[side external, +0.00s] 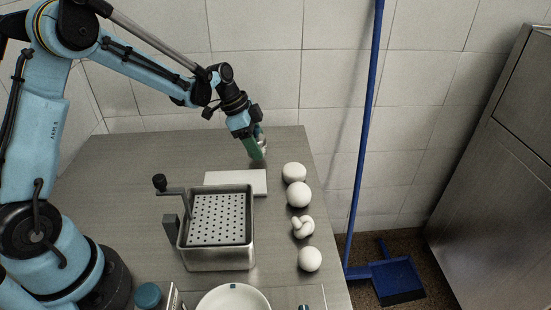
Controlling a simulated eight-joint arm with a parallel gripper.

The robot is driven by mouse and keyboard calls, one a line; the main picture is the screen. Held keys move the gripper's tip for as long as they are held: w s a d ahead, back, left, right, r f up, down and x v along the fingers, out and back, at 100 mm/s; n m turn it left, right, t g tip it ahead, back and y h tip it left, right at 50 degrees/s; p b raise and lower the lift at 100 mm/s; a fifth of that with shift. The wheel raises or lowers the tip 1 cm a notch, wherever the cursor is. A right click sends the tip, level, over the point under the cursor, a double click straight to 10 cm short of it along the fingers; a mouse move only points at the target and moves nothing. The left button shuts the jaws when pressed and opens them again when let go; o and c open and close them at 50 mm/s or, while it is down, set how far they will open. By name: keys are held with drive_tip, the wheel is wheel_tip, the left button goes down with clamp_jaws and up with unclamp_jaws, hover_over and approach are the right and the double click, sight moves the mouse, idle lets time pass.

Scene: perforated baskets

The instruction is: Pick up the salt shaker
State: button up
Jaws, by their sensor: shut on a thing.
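My gripper (257,149) points down near the back edge of the table, with its green fingers shut on a small, pale, shiny thing, which I take to be the salt shaker (263,143). The fingers hide most of it, and only a narrow part shows at their right side. It looks roughly upright. I cannot tell whether its bottom touches the table.
A white board (236,182) lies in front of my gripper. Nearer stands a metal basket with a perforated plate (249,262). Several white round things (298,194) line the right edge. A white plate (233,301) and a teal-lidded jar (148,296) are in front. The back left is clear.

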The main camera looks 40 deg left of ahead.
sight(260, 140)
drive_tip(key=r, duration=0.1)
drive_tip(key=d+r, duration=0.1)
drive_tip(key=r, duration=0.1)
drive_tip(key=shift+s+d, duration=0.15)
drive_tip(key=shift+s, duration=0.15)
drive_tip(key=s+d+r, duration=0.4)
drive_tip(key=d+r, duration=0.2)
drive_tip(key=d, duration=0.3)
drive_tip(key=shift+s+d+f, duration=0.65)
drive_tip(key=shift+s+d, duration=0.4)
drive_tip(key=shift+d, duration=1.1)
drive_tip(key=shift+s+d+f, duration=0.6)
drive_tip(key=shift+s+d, duration=0.4)
drive_tip(key=shift+d, duration=1.15)
drive_tip(key=shift+s+d+f, duration=0.65)
drive_tip(key=shift+s+d, duration=0.4)
drive_tip(key=shift+d, duration=1.1)
